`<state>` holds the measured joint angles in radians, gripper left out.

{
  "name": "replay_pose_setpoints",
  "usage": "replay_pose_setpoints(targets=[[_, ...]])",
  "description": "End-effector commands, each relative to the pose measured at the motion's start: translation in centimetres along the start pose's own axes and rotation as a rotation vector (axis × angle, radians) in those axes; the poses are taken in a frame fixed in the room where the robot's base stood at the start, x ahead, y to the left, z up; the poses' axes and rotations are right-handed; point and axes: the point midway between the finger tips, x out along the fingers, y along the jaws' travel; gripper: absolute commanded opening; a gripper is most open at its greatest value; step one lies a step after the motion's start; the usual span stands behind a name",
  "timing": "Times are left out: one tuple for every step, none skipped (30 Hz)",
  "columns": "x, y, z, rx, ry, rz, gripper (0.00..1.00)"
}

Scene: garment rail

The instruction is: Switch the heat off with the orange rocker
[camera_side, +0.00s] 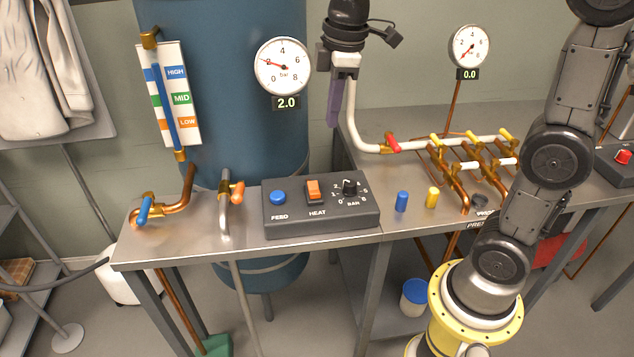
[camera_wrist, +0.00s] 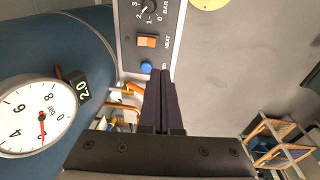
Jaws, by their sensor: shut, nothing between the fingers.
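The orange rocker (camera_side: 313,190) labelled HEAT sits on the dark control box (camera_side: 330,219), between the round blue FEED button (camera_side: 278,197) and the black BAR knob (camera_side: 349,187). Which way the rocker is tilted is too small to tell. In the wrist view the rocker (camera_wrist: 147,41) lies beyond my fingertips, with the blue button (camera_wrist: 146,67) nearer to them. My gripper (camera_side: 332,123) points down above and behind the box, apart from it. Its dark fingers (camera_wrist: 160,74) are shut and empty.
The boiler gauge (camera_side: 283,66) reads 2.0; the right gauge (camera_side: 468,47) reads 0.0. A white pipe (camera_side: 352,120) rises close beside my fingers. Blue (camera_side: 402,201) and yellow (camera_side: 432,197) pegs stand right of the box. An orange-handled valve (camera_side: 237,191) stands left of it.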

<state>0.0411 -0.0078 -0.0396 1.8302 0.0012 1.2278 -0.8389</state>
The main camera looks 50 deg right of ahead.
Motion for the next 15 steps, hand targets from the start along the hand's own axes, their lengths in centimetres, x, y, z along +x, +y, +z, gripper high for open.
replay_pose_setpoints(targets=[[0.9, 0.8, -0.6, -0.003, -0.018, -0.02, 0.0], [1.4, 1.2, -0.9, -0.003, -0.026, -0.029, 0.0], [2.0, 1.7, -1.2, -0.001, -0.036, -0.039, 0.0], [2.5, 2.0, -1.4, 0.001, -0.043, -0.047, 0.0], [2.8, 2.3, -1.6, 0.002, -0.048, -0.053, 0.0], [3.4, 2.5, -1.8, 0.004, -0.057, -0.062, 0.0], [3.8, 2.7, -1.8, 0.006, -0.063, -0.069, 0.0], [4.2, 2.8, -1.9, 0.007, -0.069, -0.075, 0.0], [4.6, 2.8, -1.9, 0.008, -0.076, -0.083, 0.0], [4.8, 2.9, -1.9, 0.009, -0.08, -0.088, 0.0], [5.1, 2.9, -1.8, 0.01, -0.084, -0.092, 0.0], [5.2, 2.9, -1.8, 0.01, -0.087, -0.096, 0.0], [5.3, 2.9, -1.8, 0.011, -0.088, -0.097, 0.0], [5.4, 2.9, -1.8, 0.011, -0.089, -0.098, 0.0], [5.4, 2.9, -1.8, 0.012, -0.09, -0.099, 0.0]])
